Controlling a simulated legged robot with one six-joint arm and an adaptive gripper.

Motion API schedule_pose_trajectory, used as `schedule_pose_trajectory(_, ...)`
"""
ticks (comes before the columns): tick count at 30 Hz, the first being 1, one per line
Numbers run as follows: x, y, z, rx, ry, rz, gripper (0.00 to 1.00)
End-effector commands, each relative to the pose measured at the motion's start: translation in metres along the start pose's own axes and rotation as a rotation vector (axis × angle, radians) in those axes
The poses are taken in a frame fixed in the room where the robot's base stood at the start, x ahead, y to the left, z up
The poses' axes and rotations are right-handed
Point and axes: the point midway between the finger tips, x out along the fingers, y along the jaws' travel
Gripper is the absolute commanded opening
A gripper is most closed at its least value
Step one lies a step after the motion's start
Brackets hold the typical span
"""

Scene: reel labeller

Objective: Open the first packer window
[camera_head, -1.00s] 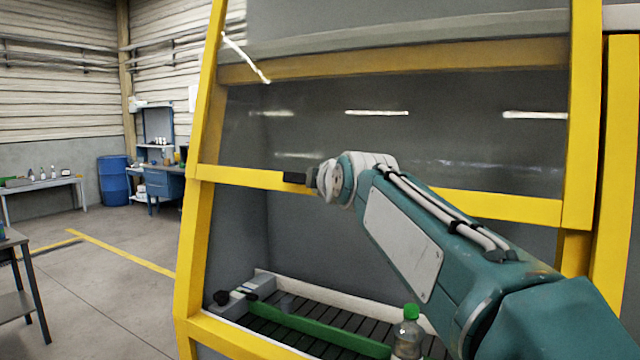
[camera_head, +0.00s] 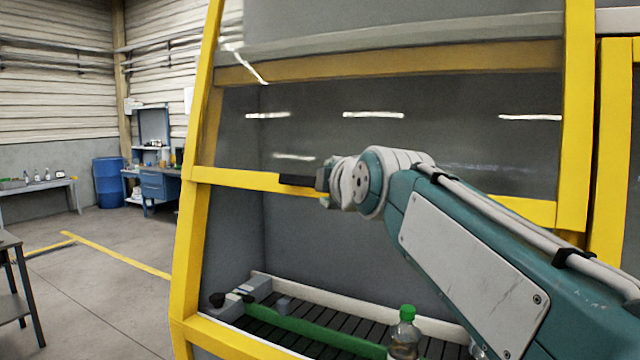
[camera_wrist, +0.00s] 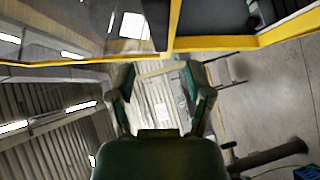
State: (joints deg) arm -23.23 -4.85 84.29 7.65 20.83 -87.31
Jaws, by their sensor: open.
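The first packer window (camera_head: 400,125) is a glass pane with light reflections, set in a yellow frame. A yellow rail (camera_head: 235,179) runs along its lower edge, with a dark handle-like bar (camera_head: 298,181) on it. In the head view my wrist is in front of the rail at the bar's right end and hides what lies behind; I cannot tell if they touch. In the wrist view my gripper (camera_wrist: 160,78) is open, with nothing between its fingers. The yellow frame (camera_wrist: 215,43) crosses above the fingertips there.
Below the rail, a conveyor (camera_head: 300,333) with a green guide (camera_head: 310,328) shows inside the packer. A green-capped bottle (camera_head: 405,335) stands by it. The floor at left is open, with a dark table (camera_head: 12,275) at the left edge and a blue barrel (camera_head: 109,182) farther back.

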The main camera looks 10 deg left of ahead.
Motion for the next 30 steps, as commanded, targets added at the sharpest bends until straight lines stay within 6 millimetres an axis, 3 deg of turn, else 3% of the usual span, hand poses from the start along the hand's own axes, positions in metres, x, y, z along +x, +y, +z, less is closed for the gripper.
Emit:
schedule_pose_trajectory(3,-0.02,0.0,-0.001,0.0,0.0,0.002,0.66)
schedule_pose_trajectory(8,-0.035,-0.001,-0.001,-0.001,0.0,0.0,0.66)
schedule_pose_trajectory(20,-0.039,-0.003,0.001,0.008,-0.004,-0.006,0.66)
schedule_pose_trajectory(23,-0.048,-0.019,0.014,0.083,-0.035,-0.046,0.66)
schedule_pose_trajectory(25,-0.061,-0.043,0.033,0.194,-0.083,-0.101,0.66)
schedule_pose_trajectory(30,-0.107,-0.124,0.082,0.552,-0.27,-0.24,0.66)
